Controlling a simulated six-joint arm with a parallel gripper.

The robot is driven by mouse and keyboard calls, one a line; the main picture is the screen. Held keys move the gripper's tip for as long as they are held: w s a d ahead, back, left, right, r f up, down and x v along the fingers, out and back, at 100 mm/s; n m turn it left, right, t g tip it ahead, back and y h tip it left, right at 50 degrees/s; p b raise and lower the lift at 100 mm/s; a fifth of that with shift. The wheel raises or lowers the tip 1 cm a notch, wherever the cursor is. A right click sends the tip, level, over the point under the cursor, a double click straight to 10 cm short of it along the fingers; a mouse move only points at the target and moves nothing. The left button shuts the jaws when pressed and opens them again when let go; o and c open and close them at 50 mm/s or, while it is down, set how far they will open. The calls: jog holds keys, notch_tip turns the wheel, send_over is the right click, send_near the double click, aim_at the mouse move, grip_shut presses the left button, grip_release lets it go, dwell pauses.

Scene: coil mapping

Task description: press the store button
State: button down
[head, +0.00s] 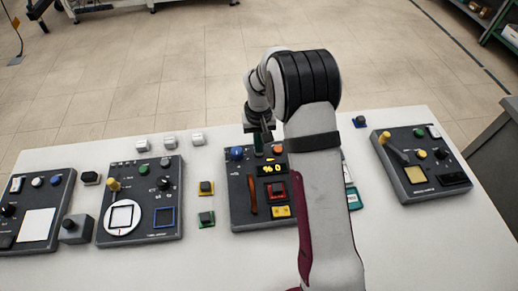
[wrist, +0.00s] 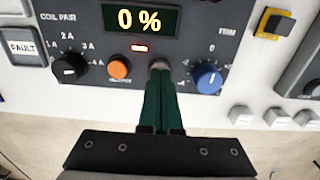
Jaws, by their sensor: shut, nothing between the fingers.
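The control panel (wrist: 240,18) with a "0 %" display (wrist: 140,19) fills the wrist view. It also shows in the head view (head: 240,218), partly behind my arm. My gripper (wrist: 159,72) is shut and empty, its green fingers together. Its tips are at a small greyish round button (wrist: 159,63) on the panel and partly cover it. I cannot tell whether they touch. An orange button (wrist: 120,67) is left of the tips, and a blue TRIM knob (wrist: 207,77) is to the right. I cannot read any label as "store".
A black COIL PAIR knob (wrist: 70,67) and a FAULT light (wrist: 26,46) are at the left in the wrist view. Other panels stand left (head: 139,235) and right (head: 430,188) on the white table (head: 395,250). Small white blocks (head: 170,141) lie behind.

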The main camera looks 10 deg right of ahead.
jog(key=shift+f, duration=0.1)
dwell(0.4)
notch_tip(320, 180, up, 6)
jog(key=shift+r, duration=0.25)
dwell(0.6)
jog(key=s+r+m+y, duration=0.1)
jog(key=s+r+m, duration=0.1)
jog(key=s+r, duration=0.55)
jog(key=s+r+m, duration=0.1)
jog(key=s+r, duration=0.3)
jog(key=s, duration=0.6)
jog(key=s+f+m, duration=0.1)
jog(key=s+m, duration=0.1)
jog(key=s, duration=1.2)
jog(key=shift+s+a+m+y, duration=0.3)
jog(key=shift+s+a+y, duration=0.05)
jog(key=shift+s+y, duration=0.05)
